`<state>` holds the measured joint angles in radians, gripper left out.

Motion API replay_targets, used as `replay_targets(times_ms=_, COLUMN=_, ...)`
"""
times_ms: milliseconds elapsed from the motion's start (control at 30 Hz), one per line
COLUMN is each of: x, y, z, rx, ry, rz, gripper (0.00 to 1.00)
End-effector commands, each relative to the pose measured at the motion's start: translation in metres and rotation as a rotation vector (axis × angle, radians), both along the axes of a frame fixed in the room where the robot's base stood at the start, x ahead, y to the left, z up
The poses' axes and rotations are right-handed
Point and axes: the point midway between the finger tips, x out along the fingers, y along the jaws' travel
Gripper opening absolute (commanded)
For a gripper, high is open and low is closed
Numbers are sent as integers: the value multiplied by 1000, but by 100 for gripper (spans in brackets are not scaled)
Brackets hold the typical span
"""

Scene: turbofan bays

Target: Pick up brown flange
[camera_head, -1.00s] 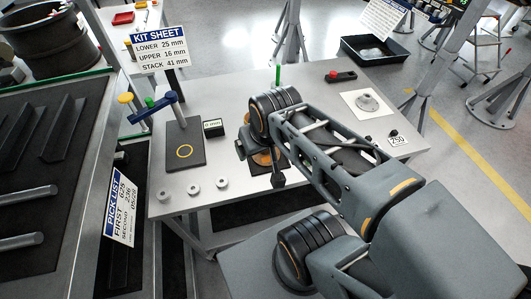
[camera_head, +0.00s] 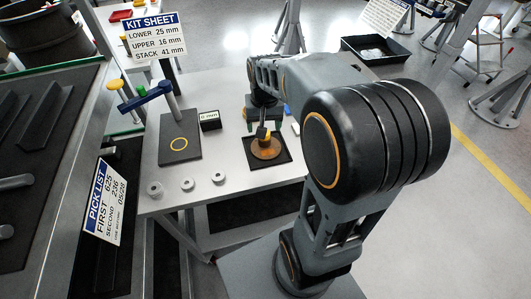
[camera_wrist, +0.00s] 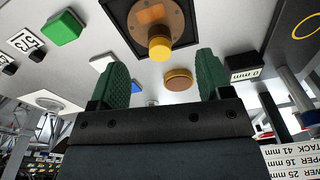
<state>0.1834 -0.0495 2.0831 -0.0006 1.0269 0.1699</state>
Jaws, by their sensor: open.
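The brown flange (camera_head: 266,150) has a round base with a narrower post standing up. It sits in a black square tray (camera_head: 287,157) on the table in the head view. In the wrist view the flange (camera_wrist: 152,16) shows at the top, its yellowish post end towards my gripper. My gripper (camera_wrist: 162,60) is open and empty, its two green fingers apart. The flange lies beyond the fingertips, not between them. A smaller brown disc (camera_wrist: 178,79) shows between the fingers in the wrist view. In the head view my arm partly hides the gripper just behind the flange.
A black plate with a yellow ring (camera_head: 180,150) and a blue-armed post stand left of the tray. A small labelled box (camera_head: 209,120) is between them. Several grey washers (camera_head: 187,184) line the front edge. A green block (camera_wrist: 62,28) lies beside the tray in the wrist view.

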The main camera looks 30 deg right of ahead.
Motion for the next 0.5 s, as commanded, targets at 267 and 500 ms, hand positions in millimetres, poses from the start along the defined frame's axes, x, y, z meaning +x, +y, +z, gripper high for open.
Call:
replay_targets(times_ms=267, x=54, y=-25, z=2, rx=25, ry=58, rz=-291, gripper=72)
replay_targets(times_ms=500, x=49, y=-23, z=-22, rx=30, ry=82, rz=-374, gripper=72)
